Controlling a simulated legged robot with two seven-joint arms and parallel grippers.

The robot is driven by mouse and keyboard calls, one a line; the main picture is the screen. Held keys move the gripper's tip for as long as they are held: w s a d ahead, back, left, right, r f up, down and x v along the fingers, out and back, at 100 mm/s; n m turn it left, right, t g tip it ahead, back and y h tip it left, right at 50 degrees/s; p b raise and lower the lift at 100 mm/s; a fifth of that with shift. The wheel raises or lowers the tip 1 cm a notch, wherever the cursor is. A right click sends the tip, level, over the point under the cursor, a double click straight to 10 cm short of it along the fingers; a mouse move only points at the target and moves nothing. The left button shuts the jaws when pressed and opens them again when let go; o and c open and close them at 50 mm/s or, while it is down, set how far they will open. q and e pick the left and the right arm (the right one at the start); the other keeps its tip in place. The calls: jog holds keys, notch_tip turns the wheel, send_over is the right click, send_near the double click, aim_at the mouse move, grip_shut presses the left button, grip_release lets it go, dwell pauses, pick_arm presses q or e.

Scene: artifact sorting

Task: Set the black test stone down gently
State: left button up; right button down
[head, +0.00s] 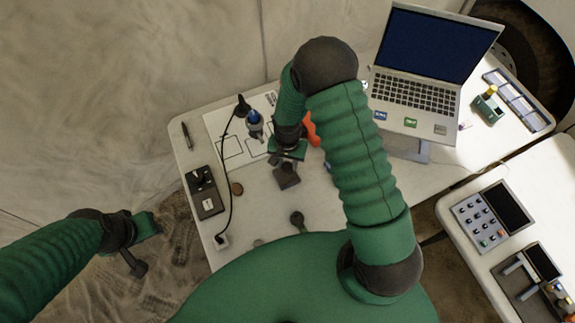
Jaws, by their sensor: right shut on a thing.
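My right gripper (287,172) is over the middle of the white table, just right of a white sheet with outlined boxes (230,149). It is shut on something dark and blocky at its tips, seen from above. This is probably the black test stone, but I cannot separate it clearly from the dark fingers. Whether it touches the table is unclear. My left gripper (137,262) hangs beyond the table's left edge, over the floor, with no object visible in it; its jaw opening is unclear.
A dark box with knobs (205,191), a brown disc (236,188) and a black cable lie left. A laptop (428,70) stands at back right. The front-middle tabletop is mostly clear.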

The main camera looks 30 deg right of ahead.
aim_at(287, 167)
notch_tip(287, 167, down, 3)
jog(key=shift+s+a+r, duration=0.15)
jog(key=shift+a, duration=0.3)
jog(key=shift+f, duration=0.25)
jog(key=c, duration=1.2)
grip_release()
jog(key=shift+r, duration=0.1)
jog(key=shift+c, duration=0.2)
jog(key=shift+o, duration=1.2)
jog(key=shift+d, duration=0.25)
notch_tip(287, 167, up, 14)
jog(key=n, duration=0.1)
jog(key=s+a+r+n+t, duration=0.2)
jog(key=s+r+n, duration=0.5)
jog(key=s+r, duration=0.1)
jog(key=shift+s+t, duration=0.3)
jog(key=shift+s, duration=0.25)
